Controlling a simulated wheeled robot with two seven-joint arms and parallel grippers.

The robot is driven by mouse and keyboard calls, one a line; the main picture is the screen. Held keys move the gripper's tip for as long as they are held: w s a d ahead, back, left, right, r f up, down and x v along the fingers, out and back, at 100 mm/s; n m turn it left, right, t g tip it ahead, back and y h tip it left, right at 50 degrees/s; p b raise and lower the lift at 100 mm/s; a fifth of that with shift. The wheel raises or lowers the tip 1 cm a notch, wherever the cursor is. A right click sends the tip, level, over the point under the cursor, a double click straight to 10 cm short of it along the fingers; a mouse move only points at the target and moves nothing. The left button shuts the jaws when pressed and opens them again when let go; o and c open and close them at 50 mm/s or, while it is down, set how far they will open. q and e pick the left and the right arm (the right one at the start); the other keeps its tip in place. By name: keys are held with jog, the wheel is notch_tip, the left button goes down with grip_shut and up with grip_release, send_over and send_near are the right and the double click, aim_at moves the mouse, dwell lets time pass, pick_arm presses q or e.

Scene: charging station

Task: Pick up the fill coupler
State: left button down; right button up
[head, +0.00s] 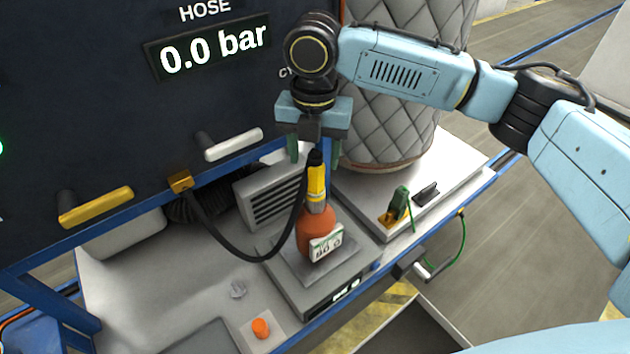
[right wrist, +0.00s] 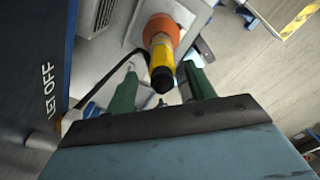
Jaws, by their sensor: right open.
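The fill coupler (head: 317,180) is yellow with a black top end. It stands upright on top of an orange bottle (head: 316,225), and a black hose (head: 247,258) runs from it to the panel. My right gripper (head: 312,160) is above and around the coupler's top, with its green fingers apart. In the right wrist view the coupler (right wrist: 161,62) lies between the two open fingers (right wrist: 160,95), not visibly touching either. My left gripper is out of view.
The bottle stands on a scale (head: 335,285). A dark panel with a yellow handle (head: 95,207) and a white handle (head: 233,144) rises behind. A quilted cylinder (head: 390,110) stands close on the right. An orange cap (head: 261,328) lies in front.

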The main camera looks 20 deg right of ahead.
aim_at(315, 173)
notch_tip(315, 173, down, 2)
jog(key=shift+s+d+f, duration=0.1)
jog(key=shift+s, duration=0.05)
notch_tip(315, 173, down, 2)
jog(key=shift+f+p, duration=0.15)
jog(key=shift+p, duration=0.2)
jog(key=shift+f, duration=0.25)
jog(key=shift+c, duration=0.4)
grip_shut()
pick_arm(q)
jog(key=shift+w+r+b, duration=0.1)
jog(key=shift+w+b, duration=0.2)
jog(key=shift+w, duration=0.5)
pick_arm(e)
notch_tip(315, 173, up, 10)
jog(key=shift+r, duration=0.1)
